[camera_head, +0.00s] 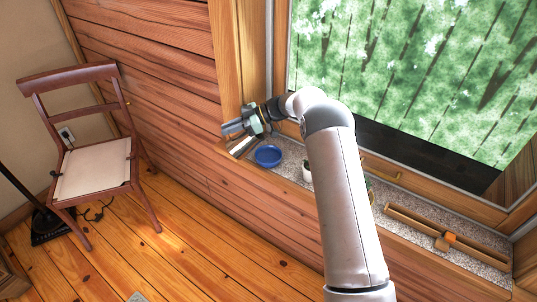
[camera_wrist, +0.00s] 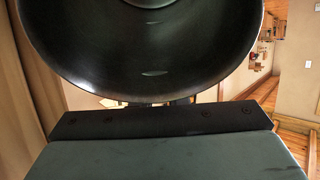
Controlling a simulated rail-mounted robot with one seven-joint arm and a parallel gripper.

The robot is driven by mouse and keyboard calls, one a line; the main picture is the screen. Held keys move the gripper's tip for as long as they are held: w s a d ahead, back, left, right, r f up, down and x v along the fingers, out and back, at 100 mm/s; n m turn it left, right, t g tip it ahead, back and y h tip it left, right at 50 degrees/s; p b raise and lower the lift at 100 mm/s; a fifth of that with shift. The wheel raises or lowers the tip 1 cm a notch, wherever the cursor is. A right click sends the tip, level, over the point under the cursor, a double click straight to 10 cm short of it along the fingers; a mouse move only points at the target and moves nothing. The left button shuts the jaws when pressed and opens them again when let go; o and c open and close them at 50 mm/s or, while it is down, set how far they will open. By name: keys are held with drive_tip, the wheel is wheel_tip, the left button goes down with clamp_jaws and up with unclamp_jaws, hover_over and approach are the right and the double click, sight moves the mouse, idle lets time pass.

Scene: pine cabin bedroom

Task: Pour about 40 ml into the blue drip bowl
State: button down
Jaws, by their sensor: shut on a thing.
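The blue drip bowl (camera_head: 268,155) sits on the speckled window sill, near its left end, with its opening facing up. Its contents cannot be made out. My gripper (camera_head: 234,127) is above and to the left of the bowl, near the window's wooden frame. In the wrist view, a dark, glossy, rounded vessel (camera_wrist: 150,65) fills the upper part, just beyond my gripper (camera_wrist: 165,118). My gripper is shut on this dark vessel; the fingertips are mostly hidden.
On the sill (camera_head: 292,158), a small white pot (camera_head: 307,171) stands right of the bowl, partly behind my arm. A wooden rail piece with an orange block (camera_head: 446,240) lies further right. The window pane (camera_head: 410,70) rises behind. A chair (camera_head: 92,172) stands left on the floor.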

drive_tip(key=shift+r, duration=0.15)
drive_tip(key=shift+a+r+p, duration=0.1)
drive_tip(key=shift+r+p, duration=0.05)
drive_tip(key=shift+p, duration=0.35)
drive_tip(key=shift+a+h+p, duration=0.25)
drive_tip(key=shift+h+p, duration=0.45)
drive_tip(key=shift+p, duration=0.35)
drive_tip(key=a+f+h+p, duration=0.5)
drive_tip(key=f+h+p, duration=0.2)
drive_tip(key=p, duration=0.3)
drive_tip(key=shift+t+h, duration=0.4)
drive_tip(key=shift+h, duration=0.2)
